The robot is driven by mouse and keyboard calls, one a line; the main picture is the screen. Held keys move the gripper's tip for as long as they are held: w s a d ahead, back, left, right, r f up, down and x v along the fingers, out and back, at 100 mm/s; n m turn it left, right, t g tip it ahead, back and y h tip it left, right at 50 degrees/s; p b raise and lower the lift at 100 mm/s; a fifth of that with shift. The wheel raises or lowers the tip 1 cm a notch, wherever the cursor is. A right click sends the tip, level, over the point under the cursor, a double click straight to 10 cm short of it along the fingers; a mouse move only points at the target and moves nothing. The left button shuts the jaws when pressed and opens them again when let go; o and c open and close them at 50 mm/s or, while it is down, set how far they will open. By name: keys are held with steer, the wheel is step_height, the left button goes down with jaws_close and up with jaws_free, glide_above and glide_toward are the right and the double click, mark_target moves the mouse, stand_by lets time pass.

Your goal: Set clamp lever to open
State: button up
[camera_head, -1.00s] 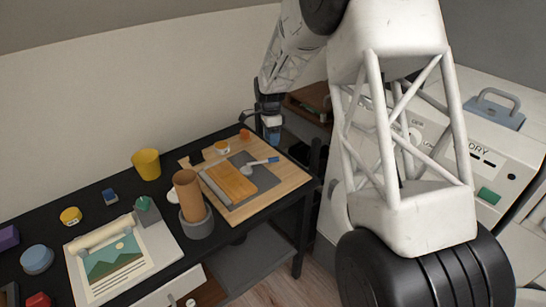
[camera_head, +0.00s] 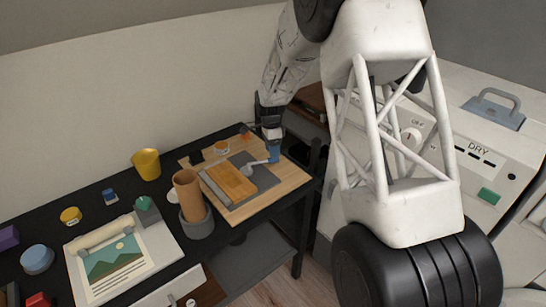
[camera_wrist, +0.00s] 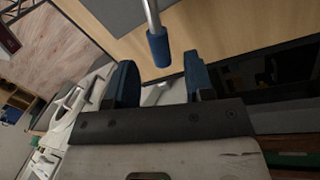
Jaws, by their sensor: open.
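The clamp lever (camera_head: 254,164) is a pale metal rod on a grey plate (camera_head: 262,176), beside an orange-brown wooden block (camera_head: 231,182), on a light wooden board (camera_head: 288,183). Its blue grip (camera_wrist: 158,48) shows in the wrist view at the end of the rod; in the head view my gripper overlaps that end. My gripper (camera_head: 273,153) is open at the lever's grip end. In the wrist view, its two blue fingers (camera_wrist: 160,70) stand on either side of the line of the grip, with gaps visible. I cannot tell whether they touch it.
A brown cylinder in a grey holder (camera_head: 198,226), a yellow cup (camera_head: 146,164) and a picture sheet (camera_head: 115,268) are left of the board on the black table. A white appliance (camera_head: 470,150) stands at right.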

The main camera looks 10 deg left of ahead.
steer(key=shift+s+d+f, duration=0.1)
steer(key=shift+s+f, duration=0.05)
steer(key=shift+f, duration=0.65)
steer(key=shift+s+f, duration=0.1)
steer(key=shift+f, duration=0.65)
jaws_close()
